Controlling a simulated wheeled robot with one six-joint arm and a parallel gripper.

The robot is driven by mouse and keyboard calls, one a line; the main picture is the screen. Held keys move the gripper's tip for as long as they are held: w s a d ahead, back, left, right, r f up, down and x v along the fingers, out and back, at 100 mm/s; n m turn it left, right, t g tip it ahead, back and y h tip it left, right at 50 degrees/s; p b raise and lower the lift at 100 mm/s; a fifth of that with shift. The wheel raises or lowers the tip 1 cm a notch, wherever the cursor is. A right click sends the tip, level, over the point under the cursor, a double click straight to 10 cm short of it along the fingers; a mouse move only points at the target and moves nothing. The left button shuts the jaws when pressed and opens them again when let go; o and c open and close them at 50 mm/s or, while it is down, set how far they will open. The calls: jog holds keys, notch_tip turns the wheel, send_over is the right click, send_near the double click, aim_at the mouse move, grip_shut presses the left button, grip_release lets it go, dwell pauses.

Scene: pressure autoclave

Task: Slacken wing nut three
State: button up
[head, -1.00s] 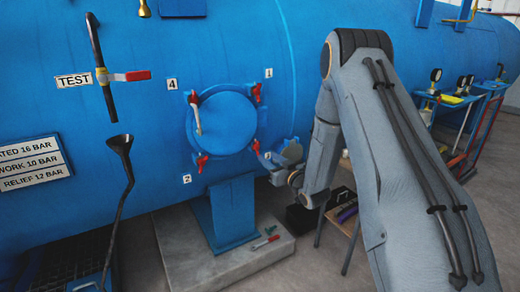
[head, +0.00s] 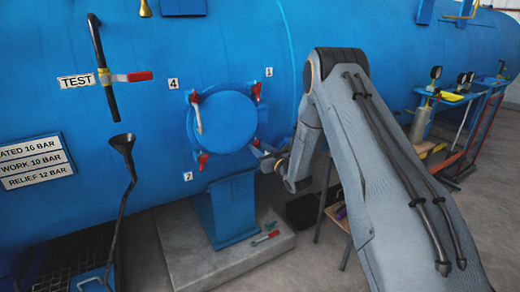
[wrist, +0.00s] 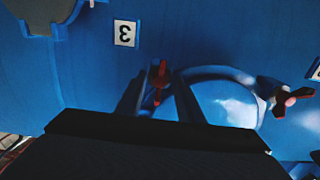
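Wing nut three, red (wrist: 160,80), sits under the "3" label (wrist: 125,33), which is upside down in the wrist view. My gripper (wrist: 158,76) is open, its two dark fingers apart on either side of the nut in this view. I cannot tell whether they touch it. In the head view the round blue hatch (head: 222,122) is closed, and my gripper (head: 266,152) is at its lower right, partly hidden by my wrist. Only a little red of wing nut three (head: 256,143) shows there.
Other red wing nuts sit by label 4 (head: 194,98), label 1 (head: 257,91) and label 2 (head: 202,160). A blue pedestal (head: 227,210) stands below the hatch. A wooden stool and blue cart stand at right.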

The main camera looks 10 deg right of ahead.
grip_shut()
